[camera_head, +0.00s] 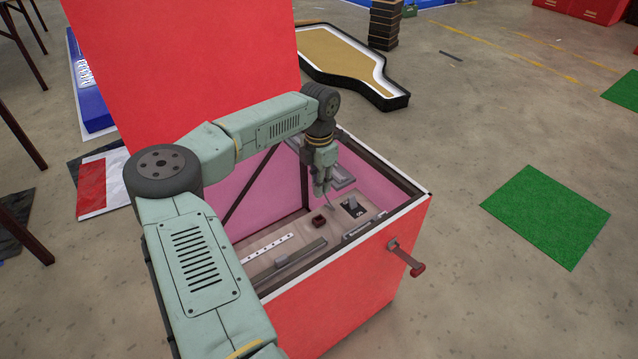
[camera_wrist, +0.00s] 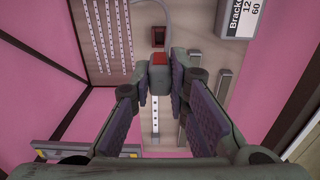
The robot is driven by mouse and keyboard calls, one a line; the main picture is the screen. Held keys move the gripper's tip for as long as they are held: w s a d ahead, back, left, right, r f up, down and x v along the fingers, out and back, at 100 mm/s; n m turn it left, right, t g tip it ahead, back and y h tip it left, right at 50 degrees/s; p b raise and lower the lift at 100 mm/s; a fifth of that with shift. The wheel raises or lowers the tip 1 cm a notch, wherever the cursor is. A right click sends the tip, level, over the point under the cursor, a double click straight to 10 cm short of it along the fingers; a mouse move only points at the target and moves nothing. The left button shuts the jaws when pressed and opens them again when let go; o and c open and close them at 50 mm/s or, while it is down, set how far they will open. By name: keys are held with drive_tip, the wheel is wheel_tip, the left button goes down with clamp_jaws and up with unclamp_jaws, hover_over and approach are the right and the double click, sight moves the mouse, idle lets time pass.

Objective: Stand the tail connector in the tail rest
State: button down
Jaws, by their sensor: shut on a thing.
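My gripper (camera_head: 322,190) reaches down into the open red box, over its inner floor. In the wrist view my gripper (camera_wrist: 159,78) is shut on a small grey piece with a red top, which looks like the tail connector (camera_wrist: 160,58). Its lower part is partly hidden between the fingertips. A small dark red square holder with a dark opening, apparently the tail rest (camera_wrist: 158,36), is just beyond the connector in the wrist view. The same holder (camera_head: 318,221) is on the box floor below my gripper in the head view. The connector appears apart from it.
The red box (camera_head: 350,310) has tall walls and a raised lid (camera_head: 185,60) at the back left. A white dotted strip (camera_head: 266,248) and a grey bar (camera_head: 300,252) lie on its floor. A labelled grey unit (camera_wrist: 238,18) and several LED strips (camera_wrist: 108,40) flank the holder. A thin grey cable (camera_wrist: 142,8) curves nearby.

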drive_tip(key=shift+f+b, duration=2.05)
drive_tip(key=shift+f, duration=1.85)
drive_tip(key=shift+f+b, duration=0.35)
drive_tip(key=shift+f, duration=0.7)
drive_tip(key=c, duration=1.5)
unclamp_jaws()
drive_tip(key=shift+o, duration=0.2)
drive_tip(key=shift+r+p, duration=2.55)
drive_tip(key=shift+r, duration=1.45)
